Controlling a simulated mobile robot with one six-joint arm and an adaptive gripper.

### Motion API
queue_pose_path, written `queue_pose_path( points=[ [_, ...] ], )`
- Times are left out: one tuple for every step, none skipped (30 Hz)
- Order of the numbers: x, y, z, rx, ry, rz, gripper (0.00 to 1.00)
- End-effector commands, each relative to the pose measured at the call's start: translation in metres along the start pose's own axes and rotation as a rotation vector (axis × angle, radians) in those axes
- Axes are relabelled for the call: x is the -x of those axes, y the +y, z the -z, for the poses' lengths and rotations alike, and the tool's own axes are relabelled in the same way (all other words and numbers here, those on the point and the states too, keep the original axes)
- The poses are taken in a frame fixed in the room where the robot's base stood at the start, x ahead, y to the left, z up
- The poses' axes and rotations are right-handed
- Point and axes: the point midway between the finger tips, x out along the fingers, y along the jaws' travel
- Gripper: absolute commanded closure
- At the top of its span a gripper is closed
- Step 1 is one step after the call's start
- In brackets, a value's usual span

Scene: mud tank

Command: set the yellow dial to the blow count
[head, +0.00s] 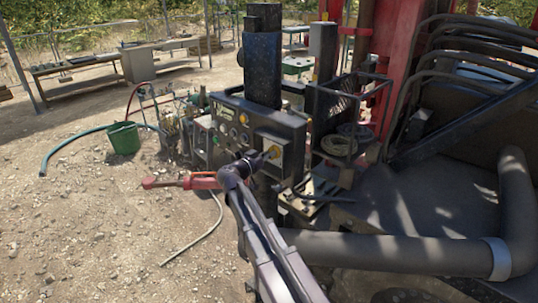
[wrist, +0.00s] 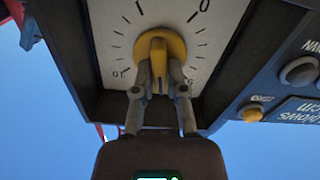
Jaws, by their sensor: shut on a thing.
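The yellow dial (wrist: 158,48) sits on a pale scale plate (wrist: 110,30) with black ticks and numbers, upside down in the wrist view. My gripper (wrist: 159,78) is shut on the dial's grip, one finger on each side. A 0 or similar figure, a 1, a 10 and a 5 show around the dial; which mark it points to I cannot tell for sure. In the head view the yellow dial (head: 273,152) shows at the right of the dark control panel (head: 232,125), with my gripper (head: 262,156) at it.
A yellow knob (wrist: 251,113) and grey buttons (wrist: 298,72) sit right of the scale in the wrist view. In the head view, a green bucket (head: 123,138), a red tool (head: 185,181) and a hose (head: 75,140) lie left of the panel. Red rig framework (head: 403,60) stands right.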

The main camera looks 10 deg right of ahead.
Motion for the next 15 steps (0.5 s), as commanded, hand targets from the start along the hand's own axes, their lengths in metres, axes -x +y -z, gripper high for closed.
queue_pose_path(
  points=[
    [-0.0007,-0.0008,0.0007,-0.003,0.001,0.001,1.00],
    [-0.0008,-0.0008,0.0007,-0.005,0.002,0.001,1.00],
    [-0.0008,-0.0007,0.0007,-0.006,0.002,0.001,1.00],
    [-0.0008,-0.0008,0.0007,-0.006,0.002,0.001,1.00],
    [-0.0009,-0.0008,0.0007,-0.006,0.002,0.001,1.00],
    [-0.0009,-0.0008,0.0007,-0.006,0.002,0.001,1.00],
    [-0.0009,-0.0008,0.0008,-0.006,0.002,0.001,1.00],
    [-0.0009,-0.0009,0.0008,-0.005,0.002,0.001,1.00],
    [-0.0010,-0.0009,0.0008,-0.005,0.002,0.001,1.00],
    [-0.0010,-0.0009,0.0008,-0.005,0.002,0.001,1.00],
    [-0.0010,-0.0009,0.0009,-0.005,0.002,0.001,1.00],
    [-0.0010,-0.0009,0.0009,-0.005,0.002,0.001,0.74],
    [-0.0010,-0.0009,0.0009,-0.005,0.002,0.001,0.65],
    [-0.0010,-0.0009,0.0008,-0.005,0.002,0.001,0.56],
    [-0.0009,-0.0008,0.0008,-0.005,0.002,0.001,0.49]
  ],
)
